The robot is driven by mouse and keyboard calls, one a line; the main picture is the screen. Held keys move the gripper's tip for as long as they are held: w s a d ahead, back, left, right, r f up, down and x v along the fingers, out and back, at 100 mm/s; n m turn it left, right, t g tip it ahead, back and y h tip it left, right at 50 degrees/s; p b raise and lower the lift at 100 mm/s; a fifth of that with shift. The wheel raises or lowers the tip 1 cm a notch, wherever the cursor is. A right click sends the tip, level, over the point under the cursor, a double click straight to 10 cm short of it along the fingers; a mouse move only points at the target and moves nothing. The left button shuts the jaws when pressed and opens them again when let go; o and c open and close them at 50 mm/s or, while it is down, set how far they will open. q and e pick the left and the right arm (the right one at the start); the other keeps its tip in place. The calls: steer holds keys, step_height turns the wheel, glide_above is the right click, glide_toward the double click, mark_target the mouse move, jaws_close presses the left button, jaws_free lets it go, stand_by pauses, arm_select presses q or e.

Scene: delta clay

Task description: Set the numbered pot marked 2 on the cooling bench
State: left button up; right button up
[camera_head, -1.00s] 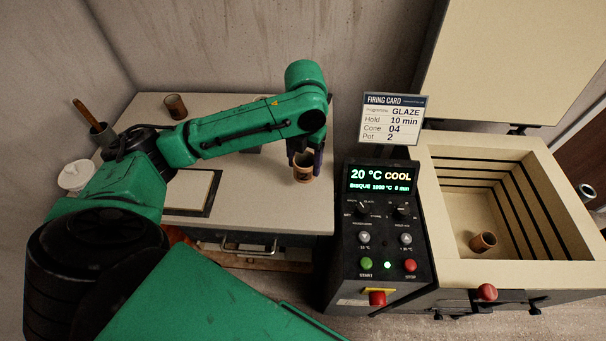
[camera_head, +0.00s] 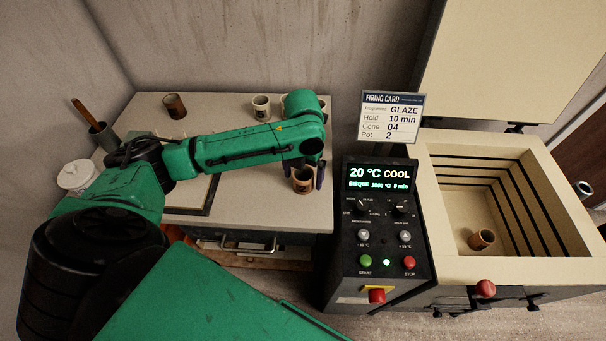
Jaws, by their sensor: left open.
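A small brown pot with a pale rim and a dark numeral that looks like a 2 (camera_head: 303,182) is upright at the right front of the pale bench (camera_head: 265,205). My left gripper (camera_head: 304,176) reaches down over it, open, with a dark finger on either side. Whether a finger touches the pot cannot be told. The firing card (camera_head: 388,118) reads Glaze, Cone 04, Pot 2. My right gripper is not in view.
The control box (camera_head: 380,225) and open kiln (camera_head: 450,210), with one pot (camera_head: 481,239) inside, are right.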

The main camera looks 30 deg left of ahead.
arm_select(q)
steer(key=shift+r, duration=0.15)
step_height(320, 180, up, 12)
stand_by(0.6)
